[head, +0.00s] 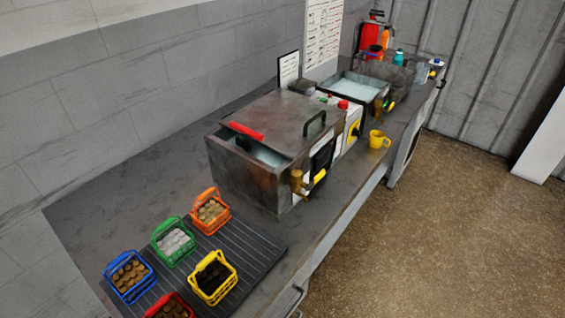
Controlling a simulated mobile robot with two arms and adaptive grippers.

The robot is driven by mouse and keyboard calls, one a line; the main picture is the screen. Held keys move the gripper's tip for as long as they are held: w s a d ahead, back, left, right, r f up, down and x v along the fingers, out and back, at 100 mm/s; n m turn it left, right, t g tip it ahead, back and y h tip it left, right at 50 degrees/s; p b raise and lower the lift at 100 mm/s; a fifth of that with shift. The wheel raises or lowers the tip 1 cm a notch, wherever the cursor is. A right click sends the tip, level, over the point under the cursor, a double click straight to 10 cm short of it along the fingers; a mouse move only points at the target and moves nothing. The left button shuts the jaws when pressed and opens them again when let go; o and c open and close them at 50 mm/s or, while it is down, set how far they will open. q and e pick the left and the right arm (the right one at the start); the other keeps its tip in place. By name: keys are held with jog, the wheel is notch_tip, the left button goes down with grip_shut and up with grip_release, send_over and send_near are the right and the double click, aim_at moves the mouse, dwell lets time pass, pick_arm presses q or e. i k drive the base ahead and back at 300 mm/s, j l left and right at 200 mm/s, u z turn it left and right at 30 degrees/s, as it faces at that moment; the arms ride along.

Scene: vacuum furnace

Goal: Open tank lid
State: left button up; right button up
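The tank (245,178) is a grey metal box in the middle of the counter. Its flat metal lid (285,118) lies over most of the top, with a black handle (316,123) toward its right side. A strip at the tank's left front is uncovered and shows pale liquid (262,153) inside. A red bar (245,131) lies at the lid's left edge. A brass tap (298,182) is on the tank's front right. Neither of my grippers is in the head view.
Several coloured baskets, including a green one (172,241), stand on and beside a ribbed dark mat (240,262) at the near left. A yellow mug (379,139) stands near the counter's right edge. A second, open tank (350,92) stands farther back. Open floor (450,220) lies right.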

aim_at(290, 122)
jog(key=k+j+z, duration=0.25)
jog(key=j, duration=0.45)
jog(key=k+j+z, duration=0.25)
jog(key=k+j, duration=0.25)
jog(key=j, duration=0.15)
jog(key=k+j+z, duration=0.25)
jog(key=k+j, duration=0.2)
jog(key=i+l+u, duration=0.8)
jog(key=l+u, duration=0.3)
jog(key=l, duration=0.2)
